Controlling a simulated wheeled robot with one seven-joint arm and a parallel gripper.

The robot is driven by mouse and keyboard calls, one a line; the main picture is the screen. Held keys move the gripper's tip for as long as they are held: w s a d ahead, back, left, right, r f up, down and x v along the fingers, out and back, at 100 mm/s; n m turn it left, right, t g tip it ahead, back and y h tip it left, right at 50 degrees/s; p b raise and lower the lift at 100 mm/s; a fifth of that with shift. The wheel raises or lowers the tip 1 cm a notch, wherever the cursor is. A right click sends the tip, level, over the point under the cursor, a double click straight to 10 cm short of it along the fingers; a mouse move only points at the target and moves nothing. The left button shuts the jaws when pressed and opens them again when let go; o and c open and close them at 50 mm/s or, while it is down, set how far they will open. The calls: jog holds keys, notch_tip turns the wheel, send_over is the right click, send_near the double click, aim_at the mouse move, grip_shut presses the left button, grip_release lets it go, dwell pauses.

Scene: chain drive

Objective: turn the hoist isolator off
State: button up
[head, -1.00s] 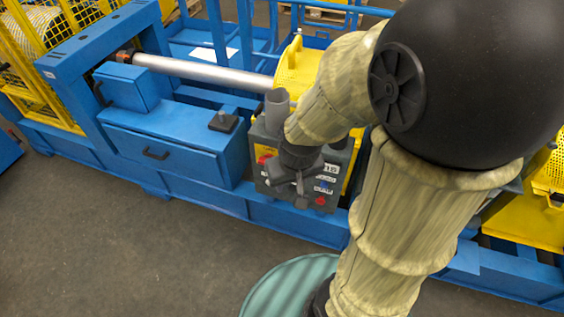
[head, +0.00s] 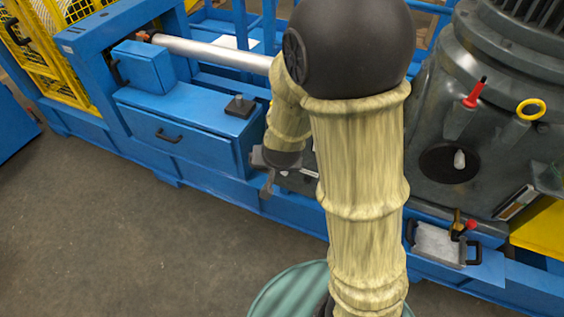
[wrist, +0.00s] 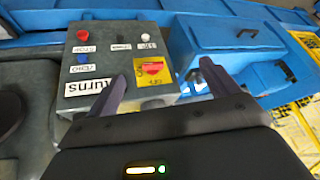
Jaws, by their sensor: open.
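A grey control box (wrist: 110,35) lies below my gripper in the wrist view. On it, a red switch on a yellow plate (wrist: 152,68) looks like the isolator; its lettering and exact setting are too small to read. My gripper (wrist: 163,72) is open and empty, its two fingers apart with the yellow plate between them in the picture. I cannot tell whether they touch anything. In the head view my gripper (head: 268,172) is beside the grey box (head: 297,183), which my arm mostly hides.
The box also carries a red button (wrist: 83,35), a blue button (wrist: 83,58) and a white knob (wrist: 145,28). A blue cabinet with a black handle (head: 168,135) stands beside it. A large grey machine (head: 450,190) stands at the right.

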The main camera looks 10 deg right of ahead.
jog(key=w+a+f+m+t+h+b, duration=0.2)
jog(key=f+t+h+b, duration=0.2)
jog(key=f+b, duration=0.3)
jog(key=w+a+f+m+t+h+b, duration=0.2)
jog(key=f+t+h+b, duration=0.2)
jog(key=f+h+b, duration=0.2)
notch_tip(320, 180, down, 5)
jog(key=b, duration=0.2)
jog(key=shift+w+r+t+h+b, duration=0.2)
jog(key=shift+w+t+h+b, duration=0.1)
jog(key=shift+w, duration=0.05)
jog(key=b+x, duration=0.1)
jog(key=x, duration=1.6)
jog(key=shift+w+b, duration=0.15)
jog(key=shift+b, duration=0.25)
jog(key=shift+f, duration=0.1)
jog(key=c, duration=1)
